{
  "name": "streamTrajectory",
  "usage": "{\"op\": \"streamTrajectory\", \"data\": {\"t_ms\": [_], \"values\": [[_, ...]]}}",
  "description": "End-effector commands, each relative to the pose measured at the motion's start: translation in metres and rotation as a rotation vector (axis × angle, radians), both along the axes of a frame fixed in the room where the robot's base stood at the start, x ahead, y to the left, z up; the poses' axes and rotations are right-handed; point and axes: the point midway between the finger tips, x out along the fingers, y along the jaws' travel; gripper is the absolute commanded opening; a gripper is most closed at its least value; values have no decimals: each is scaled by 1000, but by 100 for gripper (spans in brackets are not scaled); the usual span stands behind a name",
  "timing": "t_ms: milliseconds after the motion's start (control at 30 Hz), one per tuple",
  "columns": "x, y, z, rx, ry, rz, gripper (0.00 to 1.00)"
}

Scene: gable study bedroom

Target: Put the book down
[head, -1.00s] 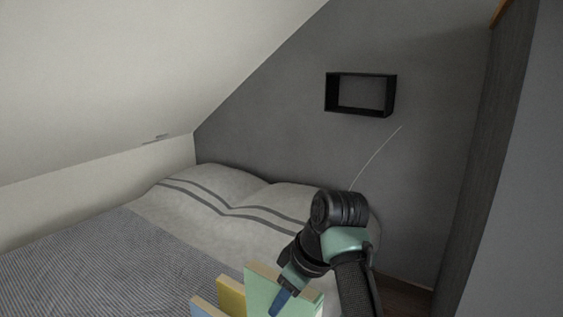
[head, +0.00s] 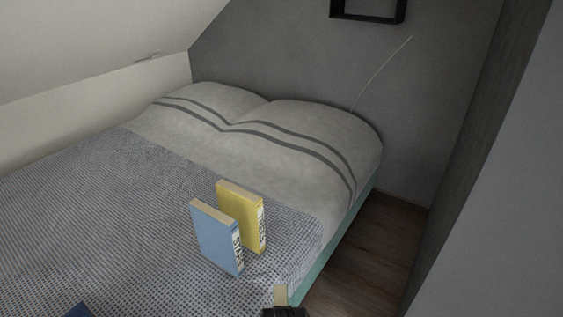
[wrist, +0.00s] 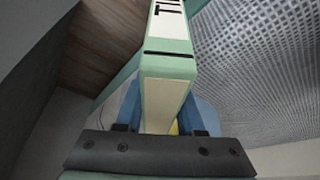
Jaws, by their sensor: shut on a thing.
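In the wrist view, my gripper (wrist: 165,122) is shut on a mint-green book (wrist: 180,62), its blue fingers on either side. The book's cream page edge faces the camera and its spine lettering is cut off at the top. Most of the held book is out of that view. I cannot tell whether it touches the bed.
A yellow book (head: 242,215) and a light blue book (head: 216,238) stand upright on the bed (head: 110,210). A dark blue corner (head: 78,311) shows at the bottom left. Wooden floor (head: 375,250) lies right of the bed. The blanket left of the books is clear.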

Motion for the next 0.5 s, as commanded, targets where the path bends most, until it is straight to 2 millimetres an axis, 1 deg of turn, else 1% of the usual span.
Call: {"op": "streamTrajectory", "data": {"t_ms": [33, 67, 100, 267, 467, 500], "values": [[-9, 2, -10, 2, 0, -37, 0], [-11, 1, -5, 1, -2, -52, 0], [-10, 0, 11, 0, -4, -47, 0], [-15, 0, 36, 1, -2, -43, 0], [-23, 0, 77, 1, -1, -40, 0], [-25, 0, 86, 1, -1, -40, 0]]}}
